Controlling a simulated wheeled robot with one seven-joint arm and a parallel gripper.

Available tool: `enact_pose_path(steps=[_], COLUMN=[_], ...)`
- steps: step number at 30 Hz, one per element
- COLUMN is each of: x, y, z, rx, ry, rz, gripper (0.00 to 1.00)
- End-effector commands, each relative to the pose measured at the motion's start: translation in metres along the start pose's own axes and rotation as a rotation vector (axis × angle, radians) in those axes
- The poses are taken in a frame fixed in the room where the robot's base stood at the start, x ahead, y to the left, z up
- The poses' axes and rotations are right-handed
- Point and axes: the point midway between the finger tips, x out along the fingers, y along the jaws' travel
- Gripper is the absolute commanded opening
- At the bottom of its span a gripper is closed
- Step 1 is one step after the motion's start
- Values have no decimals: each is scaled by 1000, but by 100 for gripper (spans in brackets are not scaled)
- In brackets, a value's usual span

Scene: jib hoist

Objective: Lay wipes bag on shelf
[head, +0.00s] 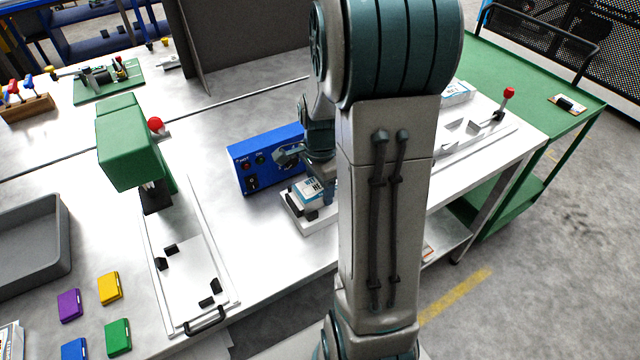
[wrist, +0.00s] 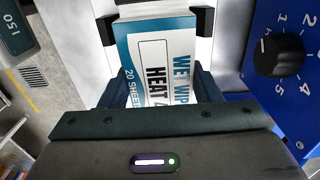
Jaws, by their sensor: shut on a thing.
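In the head view the bag (head: 310,189) shows just below my gripper (head: 303,172), at a white fixture (head: 312,225) in front of the blue machine. I cannot tell whether it still rests on the fixture. A shelf (head: 442,232) shows under the bench's right end, partly hidden by my arm.
The blue machine (head: 262,158) with a dial (wrist: 278,55) stands close beside the bag. A green press (head: 128,140) and grey bin (head: 30,245) are at the left. A green cart (head: 545,90) stands at the right. Floor is clear in front of it.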

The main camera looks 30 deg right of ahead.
Motion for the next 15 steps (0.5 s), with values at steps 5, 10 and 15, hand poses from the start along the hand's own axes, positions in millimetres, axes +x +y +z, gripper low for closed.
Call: enact_pose_path(steps=[5, 10, 15], x=[3, 2, 2], y=[0, 0, 0], z=[0, 0, 0], rx=[0, 0, 0], ry=[0, 0, 0], rz=[0, 0, 0], gripper=[33, 83, 83])
